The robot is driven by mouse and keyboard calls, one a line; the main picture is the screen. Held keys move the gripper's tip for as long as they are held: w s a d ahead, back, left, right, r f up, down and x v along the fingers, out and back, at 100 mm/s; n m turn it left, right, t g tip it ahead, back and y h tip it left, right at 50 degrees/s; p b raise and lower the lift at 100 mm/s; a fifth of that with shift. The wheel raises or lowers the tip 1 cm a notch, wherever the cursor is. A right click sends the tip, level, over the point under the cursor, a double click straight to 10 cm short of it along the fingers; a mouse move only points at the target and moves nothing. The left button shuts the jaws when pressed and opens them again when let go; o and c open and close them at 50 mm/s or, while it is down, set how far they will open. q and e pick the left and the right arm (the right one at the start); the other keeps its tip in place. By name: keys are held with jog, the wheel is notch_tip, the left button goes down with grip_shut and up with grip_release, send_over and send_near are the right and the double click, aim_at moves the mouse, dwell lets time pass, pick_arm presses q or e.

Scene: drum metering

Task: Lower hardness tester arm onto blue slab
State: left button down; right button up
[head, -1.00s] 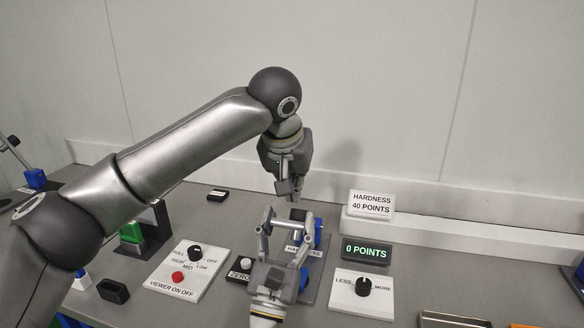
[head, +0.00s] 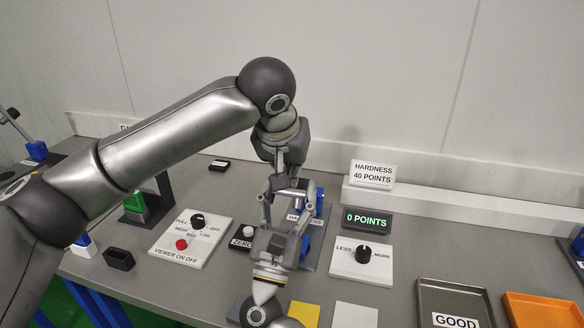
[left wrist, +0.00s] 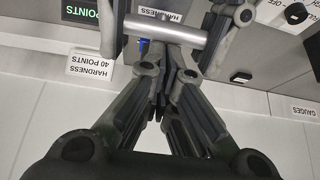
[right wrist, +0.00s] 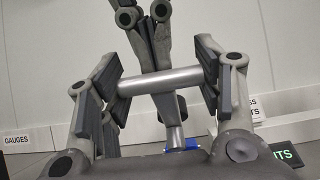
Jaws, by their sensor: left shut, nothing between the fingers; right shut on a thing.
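The hardness tester stands behind my right gripper. Its grey base (head: 318,259) and two blue parts, an upper one (head: 321,200) and a lower one (head: 305,246), show in the head view; which is the slab I cannot tell. My right gripper (head: 286,200) is shut on the ends of a horizontal silver bar (right wrist: 160,80), apparently the tester's handle. My left gripper (head: 280,184) points down from above with its fingers shut and empty. Its fingertips (left wrist: 170,50) are close to the middle of the bar; contact is unclear. The grippers hide much of the tester.
The readout (head: 367,220) shows 0 POINTS, below a HARDNESS 40 POINTS sign (head: 373,175). A LESS/MORE knob panel (head: 361,263) is at right and a viewer panel (head: 190,238) at left. A GOOD tray (head: 452,288) and orange tray (head: 545,300) lie front right.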

pick_arm(q)
jog(key=shift+s+f, duration=0.45)
jog(key=shift+f, duration=0.15)
pick_arm(e)
jog(key=shift+w+d+r, duration=0.1)
jog(key=o, duration=1.1)
pick_arm(q)
jog(key=shift+a, duration=0.1)
pick_arm(e)
jog(key=o, duration=0.4)
jog(key=shift+c, duration=0.2)
pick_arm(q)
jog(key=shift+w+r, duration=0.1)
jog(key=shift+r, duration=0.05)
